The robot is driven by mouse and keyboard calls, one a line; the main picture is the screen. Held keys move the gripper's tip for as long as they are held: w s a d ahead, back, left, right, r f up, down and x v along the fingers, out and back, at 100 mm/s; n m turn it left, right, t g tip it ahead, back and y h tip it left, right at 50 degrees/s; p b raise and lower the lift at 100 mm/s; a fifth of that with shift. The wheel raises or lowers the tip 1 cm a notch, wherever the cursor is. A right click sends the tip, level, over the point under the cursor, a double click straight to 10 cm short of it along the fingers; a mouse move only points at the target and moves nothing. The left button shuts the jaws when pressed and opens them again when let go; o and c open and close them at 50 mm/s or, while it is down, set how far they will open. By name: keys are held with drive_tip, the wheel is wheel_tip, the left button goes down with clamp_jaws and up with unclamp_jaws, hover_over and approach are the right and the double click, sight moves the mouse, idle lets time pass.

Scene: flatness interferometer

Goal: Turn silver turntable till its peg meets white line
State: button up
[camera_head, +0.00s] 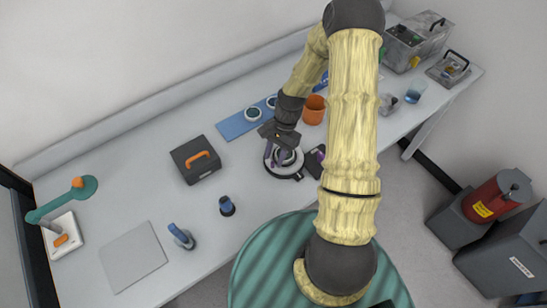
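The silver turntable (290,169) is a round pale disc on a dark ring-shaped base, near the front edge of the bench in the middle of the view. The gripper and wrist cover part of the disc. The peg and the white line cannot be made out. Whether the fingers touch anything, or how far apart they are, is not clear.
A dark block (315,161) stands just right of the turntable, with an orange cup (313,110) behind. A dark case with an orange handle (196,161) and a small dark-blue cylinder (227,206) stand left. A blue mat (236,125) lies behind. My arm crosses the right of the bench.

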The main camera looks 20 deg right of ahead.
drive_tip(key=shift+x, duration=1.1)
drive_tip(key=shift+c, duration=0.2)
clamp_jaws()
